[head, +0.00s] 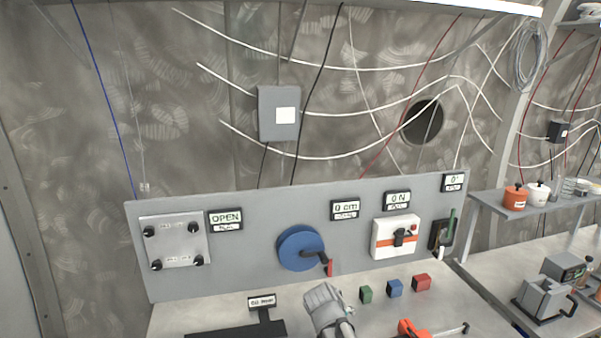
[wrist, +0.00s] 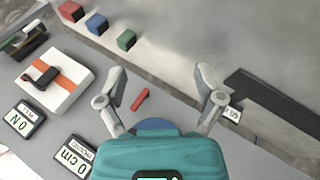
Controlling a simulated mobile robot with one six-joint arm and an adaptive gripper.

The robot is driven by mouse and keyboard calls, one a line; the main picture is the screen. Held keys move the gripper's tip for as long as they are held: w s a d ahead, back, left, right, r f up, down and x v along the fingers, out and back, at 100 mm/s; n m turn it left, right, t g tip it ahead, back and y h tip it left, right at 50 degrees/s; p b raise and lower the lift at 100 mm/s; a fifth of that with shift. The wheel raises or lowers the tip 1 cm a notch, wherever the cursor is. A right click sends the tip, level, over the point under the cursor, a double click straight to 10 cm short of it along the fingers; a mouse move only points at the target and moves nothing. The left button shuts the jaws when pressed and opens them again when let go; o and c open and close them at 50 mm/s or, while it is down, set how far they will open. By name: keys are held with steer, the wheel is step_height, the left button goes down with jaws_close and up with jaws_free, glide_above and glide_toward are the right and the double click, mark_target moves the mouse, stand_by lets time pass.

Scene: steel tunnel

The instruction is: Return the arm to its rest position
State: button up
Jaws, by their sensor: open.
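My gripper (wrist: 162,72) shows in the wrist view with its two grey fingers wide apart and nothing between the tips. Its teal housing fills the bottom of that view. Behind the fingers are the grey panel and bench. The red handle (wrist: 140,99) of the blue wheel (wrist: 155,124) shows between the finger bases, apart from them, and the housing hides most of the wheel. In the head view a grey jointed part stands low in the middle, below the wheel (head: 299,248); I cannot tell which part of my arm it is.
Green (head: 366,295), blue (head: 395,288) and red (head: 421,282) cubes lie on the bench. The upright panel (head: 260,215) carries a white switch box (head: 396,237) and several displays. A black bar (head: 240,331) lies at the front. A shelf with pots (head: 515,197) stands at right.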

steer(key=s+d+f+m+g+y, duration=0.2)
steer(key=s, duration=0.4)
steer(key=s+d+f+m+g+y+b, duration=0.1)
steer(key=s+d+f+m+g+y, duration=0.1)
steer(key=s, duration=0.3)
steer(key=shift+s+d+f+m+g, duration=0.25)
steer(key=shift+s+d+m+g, duration=0.15)
steer(key=shift+d+m+g, duration=0.3)
stand_by(1.2)
